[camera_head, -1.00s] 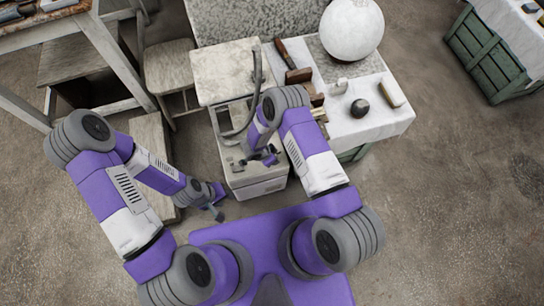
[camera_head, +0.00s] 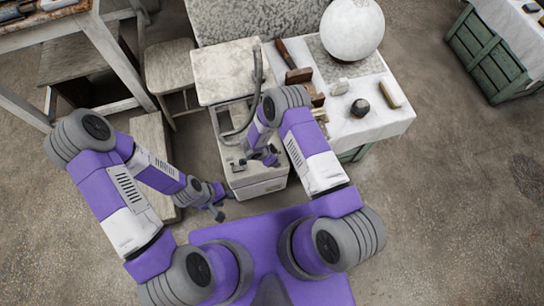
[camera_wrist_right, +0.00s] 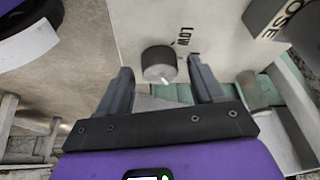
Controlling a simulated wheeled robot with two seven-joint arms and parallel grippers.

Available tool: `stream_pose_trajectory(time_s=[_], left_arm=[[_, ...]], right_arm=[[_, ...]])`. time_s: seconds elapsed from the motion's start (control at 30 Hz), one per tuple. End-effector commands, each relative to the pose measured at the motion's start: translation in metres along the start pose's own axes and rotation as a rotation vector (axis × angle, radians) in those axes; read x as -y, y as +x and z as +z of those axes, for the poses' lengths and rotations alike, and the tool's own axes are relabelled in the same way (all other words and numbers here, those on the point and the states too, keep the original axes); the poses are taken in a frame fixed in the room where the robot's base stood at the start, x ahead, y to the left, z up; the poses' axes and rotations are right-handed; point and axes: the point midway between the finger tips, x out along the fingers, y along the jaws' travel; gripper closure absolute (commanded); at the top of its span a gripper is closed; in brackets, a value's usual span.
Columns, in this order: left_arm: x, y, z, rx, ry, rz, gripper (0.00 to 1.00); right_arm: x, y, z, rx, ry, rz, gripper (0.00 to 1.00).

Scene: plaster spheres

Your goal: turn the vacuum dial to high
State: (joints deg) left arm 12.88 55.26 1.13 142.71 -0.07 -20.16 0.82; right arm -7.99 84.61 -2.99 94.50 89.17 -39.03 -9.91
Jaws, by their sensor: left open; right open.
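The vacuum is a pale box (camera_head: 262,187) standing in front of my base in the head view. Its dial (camera_wrist_right: 158,62) is a dark grey round knob with a pale mark near its lower edge in the right wrist view. The printed word LOW (camera_wrist_right: 184,37) is just above and right of the dial. No HIGH label shows. My right gripper (camera_wrist_right: 159,66) is open, one finger on each side of the dial; contact cannot be told. My left gripper (camera_head: 217,198) is off to the left of the vacuum, empty.
A dark block with lettering ending in OSE (camera_wrist_right: 272,18) is right of the dial. A grey hose (camera_head: 256,85) rises behind my right arm. A stool (camera_head: 170,68) stands at left. A cloth-covered table (camera_head: 370,125) with a white sphere (camera_head: 351,28) is at right.

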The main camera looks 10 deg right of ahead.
Motion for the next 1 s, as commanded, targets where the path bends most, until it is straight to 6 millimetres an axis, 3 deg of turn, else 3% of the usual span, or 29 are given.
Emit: stream_pose_trajectory(time_s=[0.17, 0.6, 1.0], left_arm=[[-0.002, -0.004, 0.0, 0.0, 0.0, 0.0, 0.57], [-0.01, -0.027, 0.001, 0.0, 0.0, 0.0, 0.57], [-0.01, -0.026, 0.001, 0.0, 0.0, 0.0, 0.57]], right_arm=[[0.001, -0.011, -0.001, 0.0, 0.0, -0.001, 0.33], [0.0, -0.075, -0.001, 0.001, 0.0, -0.001, 0.33], [0.0, -0.075, 0.0, 0.0, 0.0, 0.0, 0.33]])
